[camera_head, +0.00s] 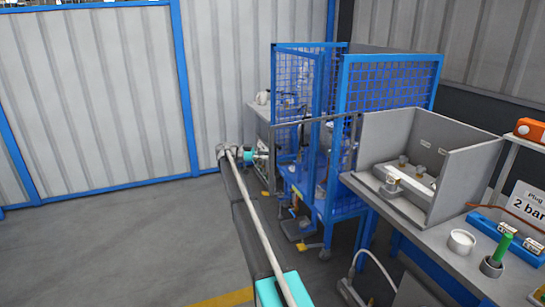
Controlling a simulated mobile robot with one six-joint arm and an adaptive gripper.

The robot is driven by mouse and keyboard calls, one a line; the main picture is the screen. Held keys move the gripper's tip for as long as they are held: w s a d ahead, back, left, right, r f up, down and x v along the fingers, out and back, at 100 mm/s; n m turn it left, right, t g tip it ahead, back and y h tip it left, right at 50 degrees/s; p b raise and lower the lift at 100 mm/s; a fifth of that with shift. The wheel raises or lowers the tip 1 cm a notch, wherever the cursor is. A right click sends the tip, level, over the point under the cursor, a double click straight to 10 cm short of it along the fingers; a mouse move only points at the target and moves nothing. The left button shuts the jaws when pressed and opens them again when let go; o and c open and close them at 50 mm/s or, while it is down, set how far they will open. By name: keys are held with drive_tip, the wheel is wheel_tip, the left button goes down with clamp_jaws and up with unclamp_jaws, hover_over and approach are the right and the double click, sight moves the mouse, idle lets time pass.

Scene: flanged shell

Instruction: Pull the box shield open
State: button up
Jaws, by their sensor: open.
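A grey open-fronted box (468,180) stands on the workbench at the right, with a grey back wall and right side wall. A pale metal part (412,183) with round knobs lies inside it. A thin frame edge (312,120) runs left from the box's back wall, in front of the blue cage; it may belong to a clear shield, but I cannot tell. My gripper (264,156) is at the end of my outstretched arm, left of the box and well apart from it, close to the cage. It is small in the view and looks empty; its fingers are hard to make out.
A blue mesh cage (390,85) stands behind the bench. On the bench (432,238) are a white ring (461,242), a green-topped tool in a cup (497,252), a blue tray (520,238) and a "2 bar" sign (524,205). The floor (110,245) at left is clear.

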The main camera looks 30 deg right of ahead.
drive_tip(key=shift+v, duration=1.95)
drive_tip(key=shift+s, duration=0.1)
